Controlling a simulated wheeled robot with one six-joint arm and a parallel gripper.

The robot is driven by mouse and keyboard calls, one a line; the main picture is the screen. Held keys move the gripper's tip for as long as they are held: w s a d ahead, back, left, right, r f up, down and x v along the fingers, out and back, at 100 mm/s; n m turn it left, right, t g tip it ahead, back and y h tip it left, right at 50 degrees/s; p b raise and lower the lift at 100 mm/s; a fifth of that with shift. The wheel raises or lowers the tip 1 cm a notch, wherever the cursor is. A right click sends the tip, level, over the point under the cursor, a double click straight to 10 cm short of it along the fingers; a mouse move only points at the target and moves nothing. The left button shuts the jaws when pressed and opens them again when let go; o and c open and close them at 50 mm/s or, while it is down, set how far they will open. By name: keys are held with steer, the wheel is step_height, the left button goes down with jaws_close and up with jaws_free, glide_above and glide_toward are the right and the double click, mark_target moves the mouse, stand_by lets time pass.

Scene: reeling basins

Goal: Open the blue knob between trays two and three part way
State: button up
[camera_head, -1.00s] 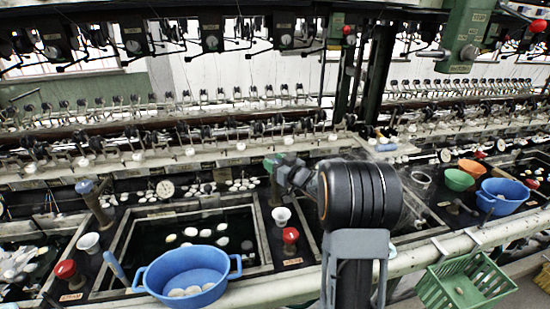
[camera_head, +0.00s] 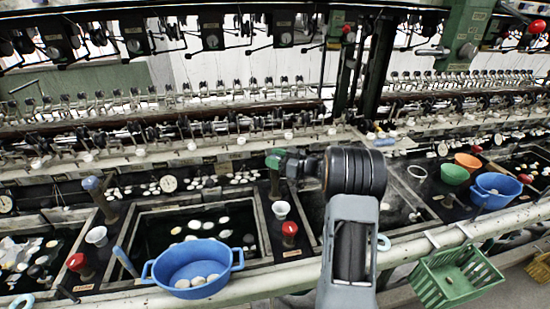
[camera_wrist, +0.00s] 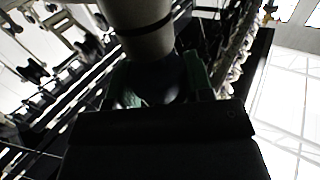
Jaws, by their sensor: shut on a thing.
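My gripper (camera_head: 275,163) has green fingers. In the head view it is at the top of a dark post (camera_head: 275,188) between the middle basin (camera_head: 262,232) and the basin to its right, partly behind my arm. In the wrist view the green fingers (camera_wrist: 160,85) are shut on the blue knob (camera_wrist: 155,72), which looks dark slate-blue there, with a thick grey pipe beyond it. The head view hides the knob behind the fingers, so I cannot tell how far it is turned. A similar blue-topped post (camera_head: 92,184) stands left of the middle basin.
A blue bowl (camera_head: 172,262) holding cocoons sits on the front edge. Red knobs (camera_head: 289,228) and small white cups (camera_head: 281,209) stand close by. Green, orange and blue bowls (camera_head: 497,188) are at right. A green basket (camera_head: 458,285) hangs from the front rail.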

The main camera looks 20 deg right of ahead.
steer(key=o, duration=0.9)
steer(key=b+v, duration=0.1)
steer(key=v, duration=1.3)
steer(key=shift+b, duration=0.3)
